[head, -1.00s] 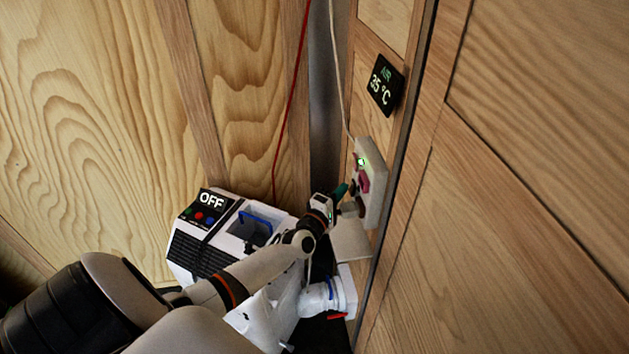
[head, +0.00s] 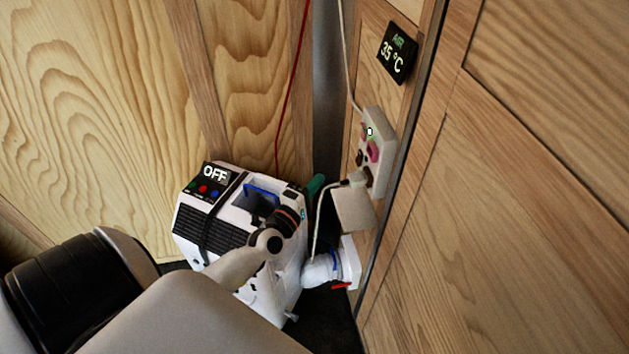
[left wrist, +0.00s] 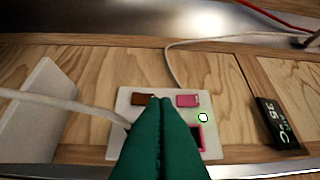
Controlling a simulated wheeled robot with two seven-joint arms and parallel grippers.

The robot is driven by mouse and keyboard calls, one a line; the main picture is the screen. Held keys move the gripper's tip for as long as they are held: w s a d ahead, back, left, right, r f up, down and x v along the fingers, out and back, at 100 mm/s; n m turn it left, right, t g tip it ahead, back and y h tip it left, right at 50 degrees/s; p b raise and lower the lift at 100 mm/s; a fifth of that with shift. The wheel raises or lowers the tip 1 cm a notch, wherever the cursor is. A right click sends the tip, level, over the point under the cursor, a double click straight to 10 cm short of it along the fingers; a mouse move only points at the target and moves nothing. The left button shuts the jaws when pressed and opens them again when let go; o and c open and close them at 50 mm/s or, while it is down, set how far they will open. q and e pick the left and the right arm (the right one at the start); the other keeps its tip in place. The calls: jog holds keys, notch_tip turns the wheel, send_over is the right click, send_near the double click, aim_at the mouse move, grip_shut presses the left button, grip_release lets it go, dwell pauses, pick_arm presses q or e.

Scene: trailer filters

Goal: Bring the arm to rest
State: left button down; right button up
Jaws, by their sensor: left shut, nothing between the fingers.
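My left arm comes in from the lower left in the head view. Its gripper (head: 315,186) has green fingers and is over the back right part of the white machine, left of the wall outlet. In the left wrist view the green fingers (left wrist: 160,140) are pressed together with nothing between them. They cover part of the white outlet panel (left wrist: 130,98), which stands beyond them. The outlet panel (head: 383,150) on the wall has a lit green light and pink and brown sockets. My right gripper is not in view.
The white machine (head: 183,222) shows a sign reading OFF (head: 215,174) and a blue handle. A white cord (head: 319,215) runs beside a pale flap (head: 355,209) under the outlet. A display (head: 398,53) on the wall reads 35 °C. Wooden walls close in the corner.

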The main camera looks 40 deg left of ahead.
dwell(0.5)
pick_arm(q)
jog(key=shift+f, duration=0.1)
jog(key=s+d+f+m+g, duration=0.25)
jog(key=s+f+m, duration=0.2)
jog(key=f, duration=0.65)
jog(key=s+d+f+m+g+h+b, duration=0.1)
jog(key=s+f+m+g, duration=0.3)
jog(key=f, duration=0.6)
jog(key=s+d+f+m+g, duration=0.25)
jog(key=s+f, duration=0.25)
jog(key=f, duration=0.6)
jog(key=s+d+f+m+g, duration=0.1)
jog(key=s+f+m+g, duration=0.2)
jog(key=s, duration=0.6)
jog(key=s+d+f+m+g+b, duration=0.1)
jog(key=s+f+m, duration=0.3)
jog(key=s+f, duration=0.4)
jog(key=s+d+f+m+g, duration=0.3)
jog(key=s+f+m+g, duration=0.1)
jog(key=s, duration=0.8)
jog(key=shift+f+g, duration=0.3)
jog(key=shift+f, duration=0.55)
